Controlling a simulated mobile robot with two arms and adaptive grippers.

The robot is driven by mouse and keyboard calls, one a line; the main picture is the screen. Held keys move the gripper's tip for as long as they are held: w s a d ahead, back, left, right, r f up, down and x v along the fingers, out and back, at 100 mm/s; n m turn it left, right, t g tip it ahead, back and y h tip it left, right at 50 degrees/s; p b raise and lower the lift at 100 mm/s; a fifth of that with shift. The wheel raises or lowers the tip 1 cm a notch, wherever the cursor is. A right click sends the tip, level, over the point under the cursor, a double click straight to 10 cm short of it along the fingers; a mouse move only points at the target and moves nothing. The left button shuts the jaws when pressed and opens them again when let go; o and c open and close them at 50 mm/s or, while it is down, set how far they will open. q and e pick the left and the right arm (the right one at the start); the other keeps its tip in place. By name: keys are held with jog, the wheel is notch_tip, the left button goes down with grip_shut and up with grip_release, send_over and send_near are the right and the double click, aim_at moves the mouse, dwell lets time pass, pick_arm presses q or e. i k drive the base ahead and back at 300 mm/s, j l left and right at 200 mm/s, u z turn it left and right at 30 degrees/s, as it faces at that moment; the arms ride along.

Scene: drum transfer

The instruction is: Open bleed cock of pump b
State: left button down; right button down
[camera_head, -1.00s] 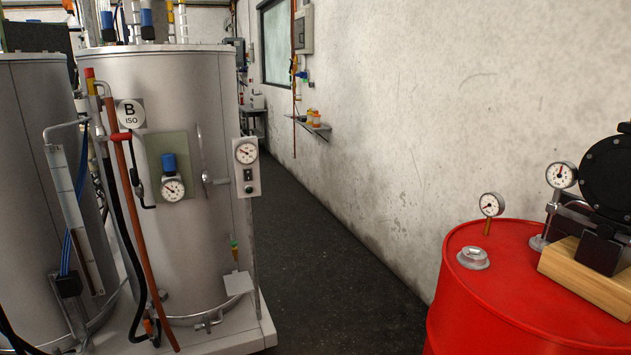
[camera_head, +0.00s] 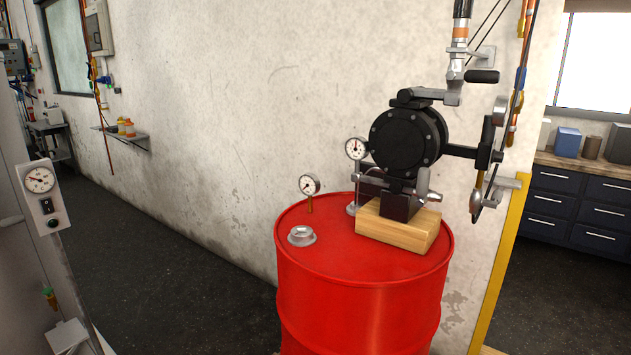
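A black pump (camera_head: 407,140) with a round bolted face sits on a wooden block (camera_head: 397,228) on top of the red drum (camera_head: 362,290). Pipework with a dark-handled valve (camera_head: 481,76) rises above it along the wall. A small metal fitting (camera_head: 424,185) shows at the pump's lower right side; I cannot tell whether it is the bleed cock. No letter marking the pump is legible. Neither of my grippers is in view.
A gauge (camera_head: 309,185) and a bung cap (camera_head: 302,236) stand on the drum top. A grey tank (camera_head: 28,260) with a gauge panel is at the left edge. Dark floor (camera_head: 170,270) between tank and drum is clear. Drawers (camera_head: 580,205) stand beyond the wall's yellow edge.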

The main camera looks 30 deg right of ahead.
aim_at(424, 174)
jog(key=z, duration=1.55)
